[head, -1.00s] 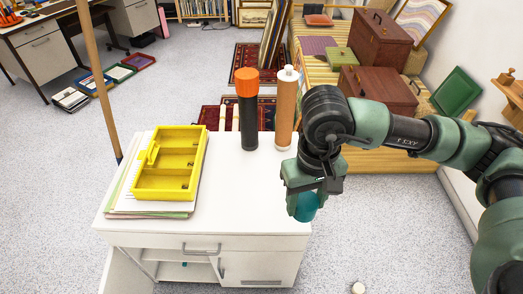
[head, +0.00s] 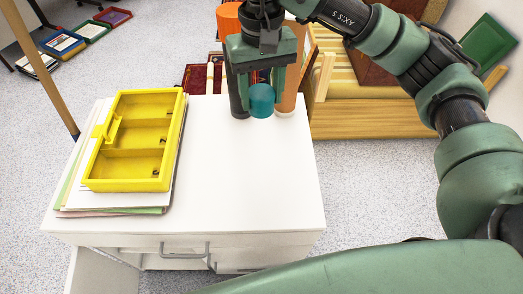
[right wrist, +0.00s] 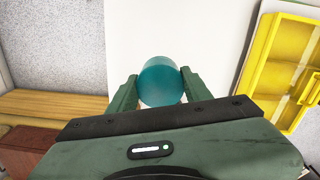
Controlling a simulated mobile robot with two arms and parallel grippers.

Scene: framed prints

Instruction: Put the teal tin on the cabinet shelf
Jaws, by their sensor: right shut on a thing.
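The teal tin (head: 262,101) is between the fingers of my right gripper (head: 264,90), which is shut on it. In the head view they are over the back part of the white cabinet's top (head: 250,175); the height above it is hard to tell. The right wrist view also shows the round teal tin (right wrist: 160,82) between both fingers. The cabinet's front has an open door (head: 103,275) at the lower left and a handle (head: 185,248); its shelf inside is mostly hidden from this angle. My left gripper is not in view.
A yellow divided tray (head: 137,155) lies on papers (head: 75,200) at the cabinet top's left. The top's middle and right are bare.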

